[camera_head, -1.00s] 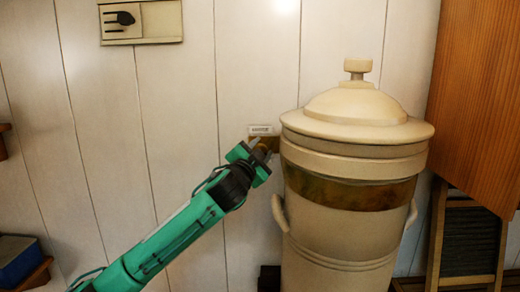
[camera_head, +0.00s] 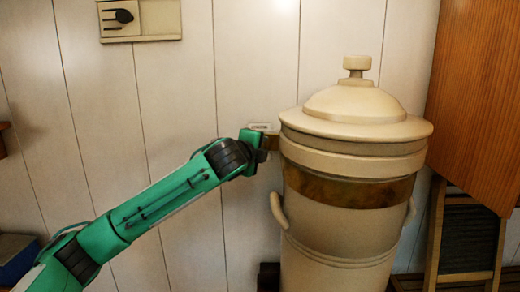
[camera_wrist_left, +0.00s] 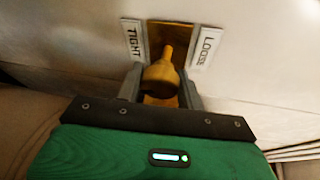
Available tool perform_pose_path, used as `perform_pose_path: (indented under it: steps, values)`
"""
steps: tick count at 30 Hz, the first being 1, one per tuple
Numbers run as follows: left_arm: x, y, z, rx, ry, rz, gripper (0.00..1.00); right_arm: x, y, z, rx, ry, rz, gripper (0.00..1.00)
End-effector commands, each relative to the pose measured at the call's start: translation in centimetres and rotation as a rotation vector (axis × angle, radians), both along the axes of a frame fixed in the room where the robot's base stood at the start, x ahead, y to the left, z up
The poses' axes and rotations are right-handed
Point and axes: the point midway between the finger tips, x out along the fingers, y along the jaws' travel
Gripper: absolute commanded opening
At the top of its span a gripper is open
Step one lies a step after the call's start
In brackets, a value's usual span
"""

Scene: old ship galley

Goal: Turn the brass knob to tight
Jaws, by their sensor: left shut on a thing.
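The brass knob (camera_wrist_left: 161,72) sits on a brass plate (camera_wrist_left: 170,35) on the white wall. In the left wrist view its narrow end points up, between a TIGHT label (camera_wrist_left: 133,40) on the left and a LOOSE label (camera_wrist_left: 207,48) on the right. My left gripper (camera_wrist_left: 160,88) is shut on the knob, with one finger on each side of it. In the head view my left gripper (camera_head: 262,150) is at the wall beside the large cream canister and hides the knob. One small label (camera_head: 260,127) shows just above it. My right gripper is not in view.
The lidded cream canister (camera_head: 345,225) stands just right of my left gripper, very close to it. A wall panel with a dark latch (camera_head: 140,20) is at the upper left. A wooden cabinet (camera_head: 480,100) is at the right.

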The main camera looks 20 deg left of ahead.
Motion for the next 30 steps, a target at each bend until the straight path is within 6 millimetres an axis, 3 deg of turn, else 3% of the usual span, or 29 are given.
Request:
perform_pose_path:
  steps: [13,30]
  values:
    - [-0.01,-0.17,-0.81,0.252,0.084,-0.002,0.14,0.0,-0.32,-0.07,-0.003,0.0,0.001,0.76]
    - [-0.02,-0.15,-0.99,0.3,0.101,-0.003,0.15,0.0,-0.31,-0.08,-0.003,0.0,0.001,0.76]
